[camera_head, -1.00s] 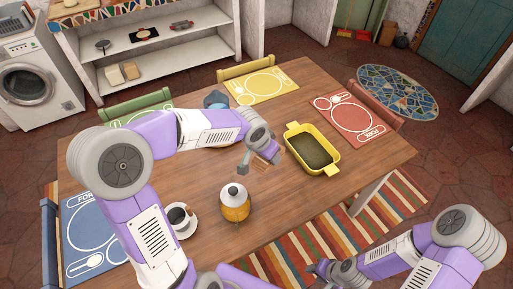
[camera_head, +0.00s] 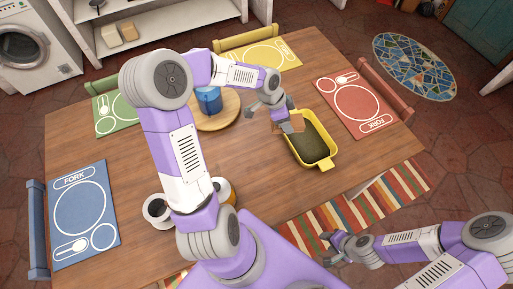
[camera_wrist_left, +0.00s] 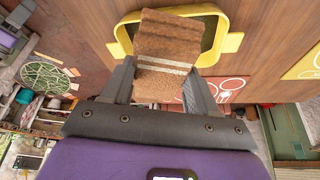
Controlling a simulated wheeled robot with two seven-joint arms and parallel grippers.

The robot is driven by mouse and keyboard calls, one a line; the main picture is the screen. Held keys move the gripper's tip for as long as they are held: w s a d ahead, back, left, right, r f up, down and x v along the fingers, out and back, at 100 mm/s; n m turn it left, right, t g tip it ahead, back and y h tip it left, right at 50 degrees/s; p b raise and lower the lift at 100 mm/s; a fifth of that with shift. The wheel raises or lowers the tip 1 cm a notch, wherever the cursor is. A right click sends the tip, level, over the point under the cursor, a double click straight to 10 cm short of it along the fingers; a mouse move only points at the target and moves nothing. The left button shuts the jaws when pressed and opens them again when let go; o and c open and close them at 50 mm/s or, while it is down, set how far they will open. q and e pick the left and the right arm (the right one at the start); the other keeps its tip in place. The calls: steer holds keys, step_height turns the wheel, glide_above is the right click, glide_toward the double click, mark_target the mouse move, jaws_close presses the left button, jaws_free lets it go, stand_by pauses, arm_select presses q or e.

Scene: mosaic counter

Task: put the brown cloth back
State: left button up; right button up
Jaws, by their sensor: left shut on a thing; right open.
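My left gripper (camera_head: 284,118) is shut on the brown cloth (camera_wrist_left: 165,45), a folded brown piece with a pale stripe. In the head view the cloth (camera_head: 293,123) is mostly hidden by the gripper. In the left wrist view it sits between the fingers (camera_wrist_left: 158,88) and overlaps the yellow dish (camera_wrist_left: 222,22). My right gripper (camera_head: 335,243) is open and empty, low at the right beyond the table edge.
The wooden table (camera_head: 110,148) carries blue (camera_head: 82,215), green (camera_head: 118,108), yellow (camera_head: 262,62) and red (camera_head: 352,98) placemats. A blue mug (camera_head: 209,99) stands on a round board (camera_head: 222,122).

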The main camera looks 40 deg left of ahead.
arm_select(q)
steer(key=s+a+f+m+g+h+p, duration=0.15)
steer(key=s+a+f+m+g, duration=0.25)
steer(key=s+a+f+m, duration=0.4)
steer(key=shift+m+y, duration=0.25)
steer(key=shift+m, duration=0.55)
steer(key=f, duration=0.3)
steer(key=w+f, duration=0.1)
steer(key=f, duration=0.2)
steer(key=w+f+b, duration=0.1)
steer(key=f, duration=0.2)
steer(key=shift+w+a, duration=0.15)
steer(key=shift+a, duration=0.2)
steer(key=shift+f, duration=0.15)
steer(key=o, duration=1)
